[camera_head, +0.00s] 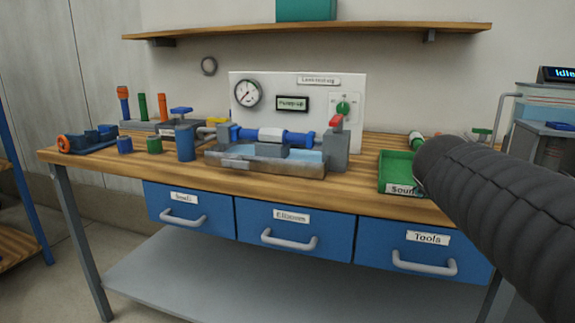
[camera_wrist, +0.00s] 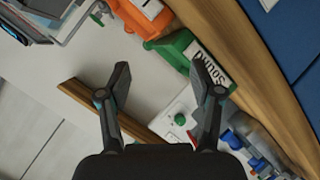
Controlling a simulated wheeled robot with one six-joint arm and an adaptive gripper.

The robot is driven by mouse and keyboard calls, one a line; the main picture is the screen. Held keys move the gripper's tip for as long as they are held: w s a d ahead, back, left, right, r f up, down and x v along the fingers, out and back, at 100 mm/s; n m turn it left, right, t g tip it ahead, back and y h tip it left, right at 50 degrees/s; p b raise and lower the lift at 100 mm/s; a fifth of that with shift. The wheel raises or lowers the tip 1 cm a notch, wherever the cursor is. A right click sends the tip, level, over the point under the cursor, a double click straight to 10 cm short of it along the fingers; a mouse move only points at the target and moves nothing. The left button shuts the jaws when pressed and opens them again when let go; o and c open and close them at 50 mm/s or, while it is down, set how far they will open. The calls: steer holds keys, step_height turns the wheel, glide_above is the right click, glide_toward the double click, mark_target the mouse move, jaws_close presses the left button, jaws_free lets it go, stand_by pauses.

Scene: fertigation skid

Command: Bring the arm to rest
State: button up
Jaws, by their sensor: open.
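My arm (camera_head: 510,215), in a dark ribbed sleeve, reaches in from the right in the head view. Its near-centre end covers part of the green tray (camera_head: 395,168) at the right of the bench. My gripper (camera_wrist: 162,76) shows in the wrist view with its two dark fingers spread apart and nothing between them. The green tray, with a white label, lies beyond the right finger in the wrist view (camera_wrist: 178,48). The gripper itself cannot be made out in the head view.
The wooden bench (camera_head: 340,188) carries a test rig with a blue pipe (camera_head: 285,137), a white gauge panel (camera_head: 300,85) and loose fittings at left. Blue drawers (camera_head: 290,232) are closed below. An orange tray (camera_wrist: 147,18) lies beside the green one. A shelf (camera_head: 300,31) hangs above.

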steer(key=s+a+f+m+g+y, duration=0.2)
steer(key=s+a+f, duration=0.4)
steer(key=s+f, duration=0.4)
steer(key=s+a+f+m+g+y, duration=0.2)
steer(key=s+a+f+g+y, duration=0.2)
steer(key=s+a+f, duration=0.3)
steer(key=s+f, duration=0.3)
steer(key=s, duration=0.2)
steer(key=shift+s+a+f, duration=0.25)
steer(key=shift+s+f, duration=0.05)
steer(key=shift+f, duration=0.1)
